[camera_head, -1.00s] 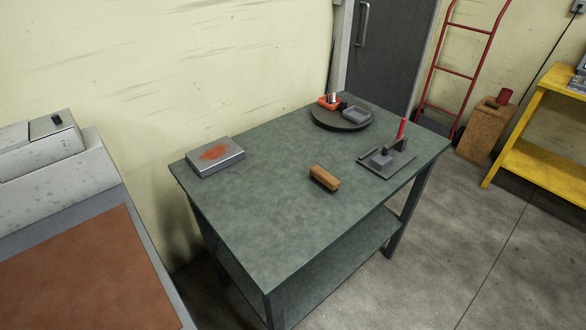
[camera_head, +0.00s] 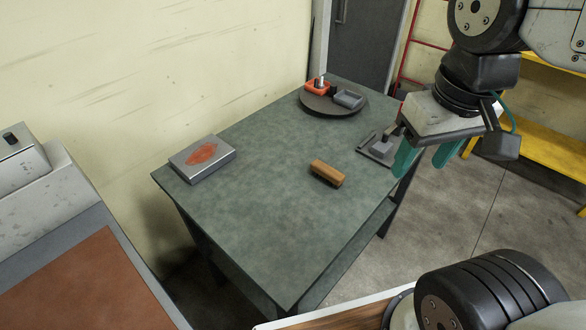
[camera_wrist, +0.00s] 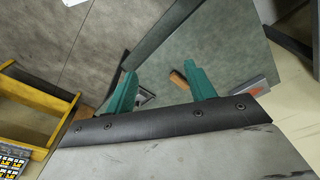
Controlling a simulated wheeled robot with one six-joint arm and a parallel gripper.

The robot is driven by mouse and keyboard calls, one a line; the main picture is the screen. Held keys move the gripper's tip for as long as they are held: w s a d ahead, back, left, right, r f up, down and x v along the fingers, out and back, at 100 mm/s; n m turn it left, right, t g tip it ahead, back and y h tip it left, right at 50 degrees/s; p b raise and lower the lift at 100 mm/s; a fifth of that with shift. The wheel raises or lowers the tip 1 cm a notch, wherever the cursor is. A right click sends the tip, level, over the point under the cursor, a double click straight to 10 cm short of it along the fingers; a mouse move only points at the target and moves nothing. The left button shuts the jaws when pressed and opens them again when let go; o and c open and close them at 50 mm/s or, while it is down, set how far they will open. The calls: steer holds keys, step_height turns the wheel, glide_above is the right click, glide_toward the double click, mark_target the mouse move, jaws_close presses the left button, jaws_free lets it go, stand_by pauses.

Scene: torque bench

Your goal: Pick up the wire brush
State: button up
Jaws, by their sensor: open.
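The wire brush (camera_head: 327,172), a small block with a tan wooden back and dark bristles beneath, lies on the green bench top (camera_head: 262,215) near its middle. It also shows in the wrist view (camera_wrist: 178,79), small and partly hidden behind a finger. My gripper (camera_head: 428,155) has two teal fingers, apart and empty. In the head view it is to the right of the brush, above the bench's right edge. In the wrist view the fingers (camera_wrist: 160,92) stand wide apart, with the brush beyond them.
A grey box with a rust-coloured patch (camera_head: 202,158) sits at the bench's left. A round dark turntable (camera_head: 318,103) with a red-orange item and grey tray stands at the back. A grey fixture (camera_head: 380,150) is partly hidden by my gripper. Bench around the brush is clear.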

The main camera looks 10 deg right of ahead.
steer(key=w+f+n, duration=0.2)
steer(key=w, duration=0.5)
steer(key=n+g, duration=0.1)
steer(key=n, duration=0.4)
glide_above(328, 168)
steer(key=f, duration=1.6)
steer(key=shift+d, duration=0.2)
steer(key=f, duration=0.8)
steer(key=shift+a, duration=0.25)
steer(key=c, duration=1.1)
